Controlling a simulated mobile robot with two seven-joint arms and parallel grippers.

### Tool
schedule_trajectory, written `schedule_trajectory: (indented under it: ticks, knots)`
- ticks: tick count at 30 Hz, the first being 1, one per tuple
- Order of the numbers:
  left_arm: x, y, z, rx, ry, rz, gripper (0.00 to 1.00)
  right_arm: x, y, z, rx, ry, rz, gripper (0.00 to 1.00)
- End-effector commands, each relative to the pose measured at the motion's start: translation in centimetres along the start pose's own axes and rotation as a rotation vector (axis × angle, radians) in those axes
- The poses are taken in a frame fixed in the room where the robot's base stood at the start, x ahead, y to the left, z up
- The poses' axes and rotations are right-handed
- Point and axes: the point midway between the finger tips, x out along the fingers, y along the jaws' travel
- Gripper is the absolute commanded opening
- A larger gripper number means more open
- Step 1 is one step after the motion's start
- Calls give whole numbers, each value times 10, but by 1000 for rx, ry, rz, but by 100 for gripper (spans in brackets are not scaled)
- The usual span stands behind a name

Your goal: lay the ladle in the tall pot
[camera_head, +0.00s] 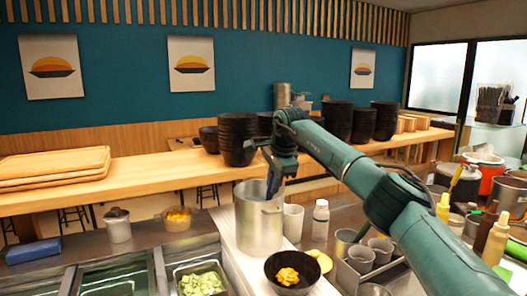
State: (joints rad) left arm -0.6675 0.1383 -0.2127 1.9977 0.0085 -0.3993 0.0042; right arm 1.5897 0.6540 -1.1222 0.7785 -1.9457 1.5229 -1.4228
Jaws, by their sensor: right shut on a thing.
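The tall pot (257,228) is a plain metal cylinder standing on the pale counter strip at the middle of the view. My right gripper (273,182) comes in from the right and points down at the pot's mouth. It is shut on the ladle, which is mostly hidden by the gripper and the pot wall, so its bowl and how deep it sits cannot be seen. My left gripper is not in view.
A black bowl with orange topping (289,274) stands in front of the pot, with white cups (293,222) and a bottle (320,221) to its right. Stacked black bowls (238,138) stand behind on the wooden counter. Food bins (201,281) lie at front left.

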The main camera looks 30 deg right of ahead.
Motion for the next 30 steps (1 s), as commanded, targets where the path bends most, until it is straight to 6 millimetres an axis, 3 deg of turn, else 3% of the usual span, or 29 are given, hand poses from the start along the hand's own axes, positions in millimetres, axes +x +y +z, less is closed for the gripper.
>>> schedule_trajectory:
  ticks: [3, 4, 12, 23, 30]
  knots:
    - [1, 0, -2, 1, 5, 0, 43, 4, 4, -1, 1, 2, 16, 0]
    - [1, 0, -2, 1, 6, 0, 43, 4, 4, -1, 1, 2, 16, 20]
    - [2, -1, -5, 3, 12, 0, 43, 2, 3, -1, 1, 2, 11, 42]
    - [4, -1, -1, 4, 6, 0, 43, -6, 2, -1, 1, 1, 6, 43]
    - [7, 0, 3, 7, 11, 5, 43, -52, 1, -1, 1, 1, 2, 43]
